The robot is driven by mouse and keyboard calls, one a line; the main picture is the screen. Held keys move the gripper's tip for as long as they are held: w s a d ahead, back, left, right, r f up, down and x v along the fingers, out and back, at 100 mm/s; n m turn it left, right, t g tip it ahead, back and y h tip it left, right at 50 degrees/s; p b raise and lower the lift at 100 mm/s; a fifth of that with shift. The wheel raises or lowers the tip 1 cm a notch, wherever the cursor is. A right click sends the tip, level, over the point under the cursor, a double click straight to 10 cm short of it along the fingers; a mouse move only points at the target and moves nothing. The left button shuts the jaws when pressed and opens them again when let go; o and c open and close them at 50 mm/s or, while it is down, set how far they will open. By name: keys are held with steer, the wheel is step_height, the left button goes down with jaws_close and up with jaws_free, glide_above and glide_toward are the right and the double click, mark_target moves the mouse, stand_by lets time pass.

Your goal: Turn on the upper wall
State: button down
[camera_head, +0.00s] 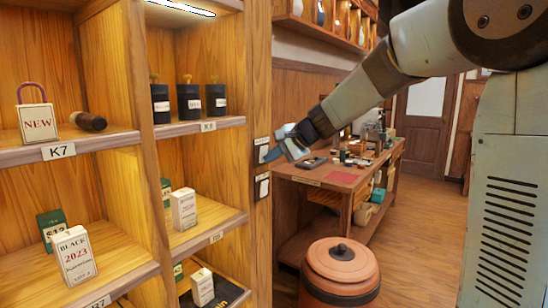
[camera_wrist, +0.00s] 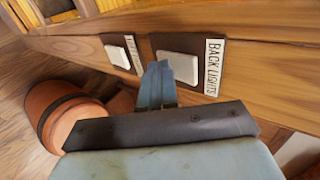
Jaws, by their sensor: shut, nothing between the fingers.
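Two wall switches sit one above the other on the wooden post beside the shelves. The upper switch (camera_head: 262,142) has a white rocker on a dark plate, and the lower switch (camera_head: 263,188) looks alike. In the wrist view, which is turned sideways, the switch labelled BACK LIGHTS (camera_wrist: 180,67) appears to be the upper one. The other switch (camera_wrist: 117,57) has a partly hidden label. My gripper (camera_head: 268,156) is shut and empty, with its blue fingertips (camera_wrist: 158,68) at the near edge of the BACK LIGHTS rocker. I cannot tell contact or rocker position.
Wooden shelves (camera_head: 103,137) with tea boxes and black canisters stand at the left. A lit strip lamp (camera_head: 182,7) is above them. A workbench (camera_head: 335,178) with small items stands behind my gripper. A lidded terracotta pot (camera_head: 340,275) stands below it. Floor at right is clear.

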steer(key=shift+r, duration=0.15)
steer(key=shift+a+r, duration=0.1)
steer(key=shift+r, duration=0.65)
steer(key=d+f+v, duration=0.1)
steer(key=v, duration=1.2)
steer(key=shift+s+d+f, duration=0.2)
steer(key=shift+s+f, duration=0.05)
steer(key=shift+s, duration=0.15)
steer(key=shift+s+d+f, duration=0.15)
steer(key=shift+s+f, duration=0.05)
steer(key=shift+f, duration=0.5)
